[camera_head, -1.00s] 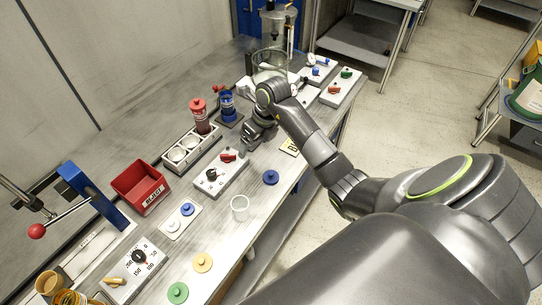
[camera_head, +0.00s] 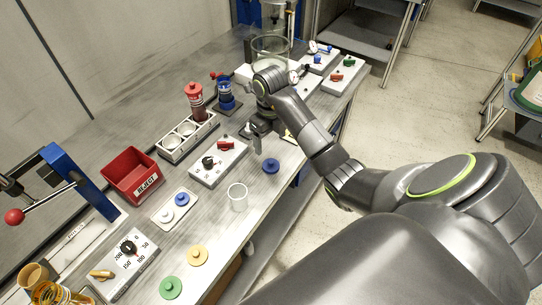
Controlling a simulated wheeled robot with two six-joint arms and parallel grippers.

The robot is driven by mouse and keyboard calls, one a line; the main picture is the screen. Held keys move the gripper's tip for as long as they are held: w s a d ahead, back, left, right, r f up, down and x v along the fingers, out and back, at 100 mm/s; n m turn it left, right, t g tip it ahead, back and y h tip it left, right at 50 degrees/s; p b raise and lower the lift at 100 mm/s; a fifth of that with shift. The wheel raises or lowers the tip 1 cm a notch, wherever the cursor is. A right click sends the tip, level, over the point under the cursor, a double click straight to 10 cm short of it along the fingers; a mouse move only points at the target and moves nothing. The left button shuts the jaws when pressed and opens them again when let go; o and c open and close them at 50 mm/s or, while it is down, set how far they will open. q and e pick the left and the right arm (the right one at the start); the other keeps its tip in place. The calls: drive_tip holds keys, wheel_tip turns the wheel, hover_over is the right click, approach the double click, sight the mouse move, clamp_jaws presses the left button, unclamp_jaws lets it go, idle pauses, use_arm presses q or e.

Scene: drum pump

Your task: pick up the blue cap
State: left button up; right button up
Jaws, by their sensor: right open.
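A round blue cap with a small knob (camera_head: 271,166) lies on the workbench near its right edge. Another, smaller blue capped piece (camera_head: 182,199) sits on a white plate (camera_head: 166,216) further left. My right gripper (camera_head: 254,141) is open and empty, its fingers pointing down just behind and to the left of the blue cap, apart from it. My left gripper is not in view.
Yellow (camera_head: 198,255) and green (camera_head: 171,287) caps lie nearer, and a red bin (camera_head: 132,176) stands further left.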

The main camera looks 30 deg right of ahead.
sight(272, 162)
drive_tip(key=shift+s+f+b, duration=0.1)
drive_tip(key=shift+f+b, duration=3.2)
drive_tip(key=shift+f, duration=0.4)
wheel_tip(272, 162, down, 3)
drive_tip(key=shift+d+f, duration=0.15)
drive_tip(key=shift+f, duration=0.05)
drive_tip(key=c, duration=1)
drive_tip(key=shift+c, duration=0.2)
